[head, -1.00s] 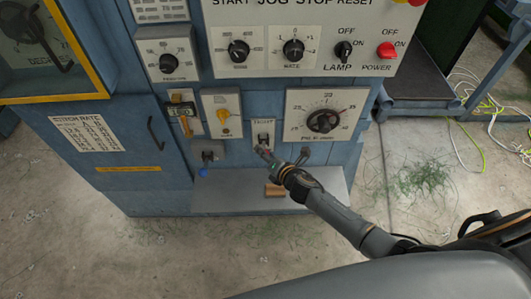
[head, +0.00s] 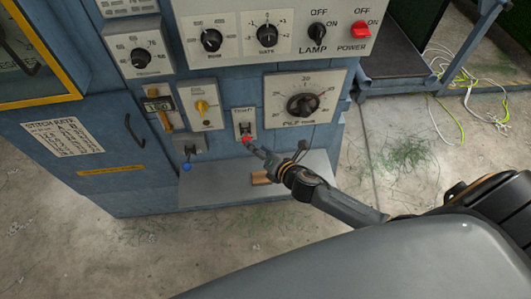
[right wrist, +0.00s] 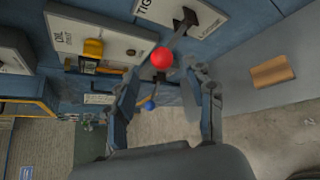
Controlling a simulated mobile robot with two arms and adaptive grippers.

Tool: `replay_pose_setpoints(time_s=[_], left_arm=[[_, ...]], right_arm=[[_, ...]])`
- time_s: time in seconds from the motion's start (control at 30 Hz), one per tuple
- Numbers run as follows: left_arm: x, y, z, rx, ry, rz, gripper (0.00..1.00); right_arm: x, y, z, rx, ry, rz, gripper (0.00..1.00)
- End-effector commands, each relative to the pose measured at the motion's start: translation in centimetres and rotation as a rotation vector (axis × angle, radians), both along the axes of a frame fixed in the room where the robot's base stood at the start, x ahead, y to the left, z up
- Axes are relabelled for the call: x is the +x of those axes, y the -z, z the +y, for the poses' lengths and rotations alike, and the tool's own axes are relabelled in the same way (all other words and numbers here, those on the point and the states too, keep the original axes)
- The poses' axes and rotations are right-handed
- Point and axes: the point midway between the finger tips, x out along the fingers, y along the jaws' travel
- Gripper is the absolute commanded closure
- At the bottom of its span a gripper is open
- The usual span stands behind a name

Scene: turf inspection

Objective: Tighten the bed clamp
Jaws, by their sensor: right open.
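The bed clamp appears to be a small lever with a red knob (head: 246,139) on a pale plate (head: 244,117) marked with a word like TIGHT. In the right wrist view the red knob (right wrist: 162,57) ends a dark lever, and its plate (right wrist: 168,12) reads TIG… and LOOSE. The lever hangs down from the plate in the head view. My right gripper (head: 276,151) is open just below and right of the knob. In the wrist view the knob shows near the fingertips, between them in the picture; contact cannot be told. My left gripper is out of view.
A blue knob (head: 186,167) on another lever is at lower left. A yellow oil knob (head: 202,106) and a pile dial (head: 303,104) flank the clamp plate. A grey shelf (head: 215,188) holding a wooden block (head: 261,177) juts out below. Cables (head: 465,90) lie on the floor at right.

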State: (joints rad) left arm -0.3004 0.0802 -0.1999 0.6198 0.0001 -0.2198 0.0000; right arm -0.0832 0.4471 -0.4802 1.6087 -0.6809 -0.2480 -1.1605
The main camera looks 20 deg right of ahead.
Motion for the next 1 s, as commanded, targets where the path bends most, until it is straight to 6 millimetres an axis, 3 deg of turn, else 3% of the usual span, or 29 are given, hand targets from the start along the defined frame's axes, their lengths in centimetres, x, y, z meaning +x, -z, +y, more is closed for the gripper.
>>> replay_pose_setpoints(time_s=[0.1, 0.3, 0.87, 1.0], left_arm=[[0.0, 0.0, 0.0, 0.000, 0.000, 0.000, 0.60], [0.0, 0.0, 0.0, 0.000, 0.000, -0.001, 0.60], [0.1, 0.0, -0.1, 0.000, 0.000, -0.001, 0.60], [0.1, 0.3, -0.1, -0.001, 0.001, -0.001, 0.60]], right_arm=[[-2.1, -0.7, -0.5, -0.002, -0.001, 0.001, 0.46], [-3.7, -1.6, -0.9, -0.002, -0.001, -0.002, 0.46], [-3.9, -1.7, -0.9, -0.001, 0.000, -0.002, 0.46], [-4.1, -0.1, -1.4, 0.029, 0.027, 0.031, 0.46]])
